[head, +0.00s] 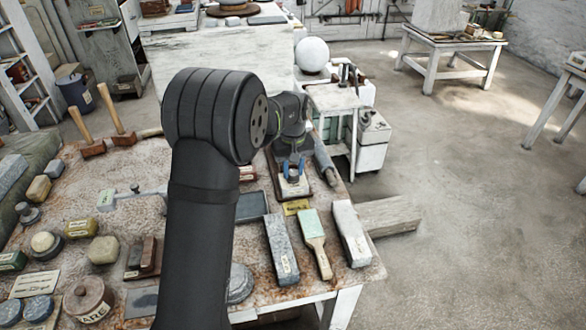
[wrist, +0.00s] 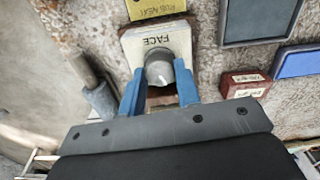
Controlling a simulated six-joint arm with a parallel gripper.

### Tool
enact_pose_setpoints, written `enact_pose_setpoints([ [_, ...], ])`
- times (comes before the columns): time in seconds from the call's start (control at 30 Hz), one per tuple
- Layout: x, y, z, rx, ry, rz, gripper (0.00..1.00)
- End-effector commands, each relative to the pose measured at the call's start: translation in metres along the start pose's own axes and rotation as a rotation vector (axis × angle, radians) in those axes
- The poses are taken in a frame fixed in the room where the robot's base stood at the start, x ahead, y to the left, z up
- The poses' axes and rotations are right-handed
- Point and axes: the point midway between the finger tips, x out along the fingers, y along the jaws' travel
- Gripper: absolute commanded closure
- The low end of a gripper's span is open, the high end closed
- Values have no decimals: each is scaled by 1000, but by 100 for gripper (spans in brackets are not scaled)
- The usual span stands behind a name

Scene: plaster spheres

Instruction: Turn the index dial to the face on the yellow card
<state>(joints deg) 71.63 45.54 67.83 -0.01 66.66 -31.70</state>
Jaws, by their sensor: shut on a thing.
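The index dial is a grey round knob (wrist: 160,72) on a white plate (wrist: 143,42) lettered FACE, upside down in the wrist view. My gripper (wrist: 159,80) has its two blue fingers on either side of the knob, shut on it. The yellow card (wrist: 157,8) lies just beyond the plate, partly cut off, with lettering starting RUB. It also shows in the head view (head: 296,207). The knob's pointer direction cannot be told.
A grey cylinder tool (wrist: 98,98) lies close left of the gripper. Stone bars (head: 281,250) and a green-topped brush (head: 314,235) lie in front.

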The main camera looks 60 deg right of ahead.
Motion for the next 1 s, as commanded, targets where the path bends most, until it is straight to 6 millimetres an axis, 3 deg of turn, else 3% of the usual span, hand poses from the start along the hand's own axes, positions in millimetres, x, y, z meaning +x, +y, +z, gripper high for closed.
enact_pose_setpoints([
  [0.2,-1,0,-1,1,3,2,93],
  [0.23,-1,0,-1,1,3,2,64],
  [0.27,-1,0,-1,1,3,2,61],
  [0.67,-9,0,-1,1,2,1,61],
  [1.0,-82,1,-1,1,6,4,61],
])
